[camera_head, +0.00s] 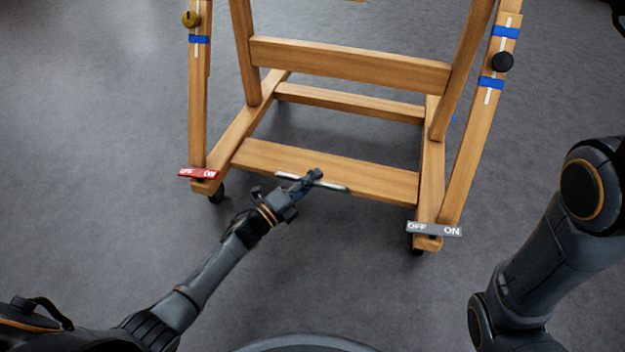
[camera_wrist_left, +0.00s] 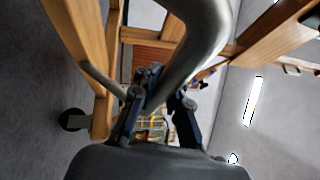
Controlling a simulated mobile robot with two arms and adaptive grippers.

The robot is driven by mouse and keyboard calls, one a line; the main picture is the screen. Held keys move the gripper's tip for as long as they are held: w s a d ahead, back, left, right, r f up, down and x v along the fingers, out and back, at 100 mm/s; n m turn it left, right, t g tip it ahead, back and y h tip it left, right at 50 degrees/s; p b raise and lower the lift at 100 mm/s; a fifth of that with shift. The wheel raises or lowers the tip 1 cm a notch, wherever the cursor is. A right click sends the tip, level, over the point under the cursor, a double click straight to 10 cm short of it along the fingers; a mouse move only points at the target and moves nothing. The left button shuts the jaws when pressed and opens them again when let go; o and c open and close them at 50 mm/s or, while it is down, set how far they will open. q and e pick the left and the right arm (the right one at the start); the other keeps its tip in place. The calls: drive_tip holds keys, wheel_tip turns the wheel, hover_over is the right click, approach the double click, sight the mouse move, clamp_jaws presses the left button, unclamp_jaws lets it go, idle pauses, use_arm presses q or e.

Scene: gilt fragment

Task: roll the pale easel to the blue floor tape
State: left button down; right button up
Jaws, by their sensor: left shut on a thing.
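The pale wooden easel (camera_head: 350,65) stands on casters on the grey floor in the head view. Its light wood frame also shows in the left wrist view (camera_wrist_left: 78,35). A metal bar handle (camera_head: 335,187) sits at its front lower board, and a curved grey tube looms large in the left wrist view (camera_wrist_left: 195,55). My left gripper (camera_head: 308,180) is shut on the handle; its fingers also show in the left wrist view (camera_wrist_left: 158,105). My right gripper is out of view. No clear strip of blue floor tape is visible.
A red OFF/ON lever (camera_head: 198,174) is at the left front caster and a grey one (camera_head: 433,230) at the right. Blue bands mark the easel's side posts. A tiny blue spot (camera_head: 453,119) shows beside the right side. Floor left of the easel is clear.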

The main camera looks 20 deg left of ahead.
use_arm(q)
drive_tip(key=shift+w+a+f, duration=0.1)
drive_tip(key=shift+a+f, duration=0.2)
drive_tip(key=shift+a, duration=0.05)
drive_tip(key=c, duration=1.3)
unclamp_jaws()
drive_tip(key=shift+d+r, duration=0.1)
drive_tip(key=v, duration=1.2)
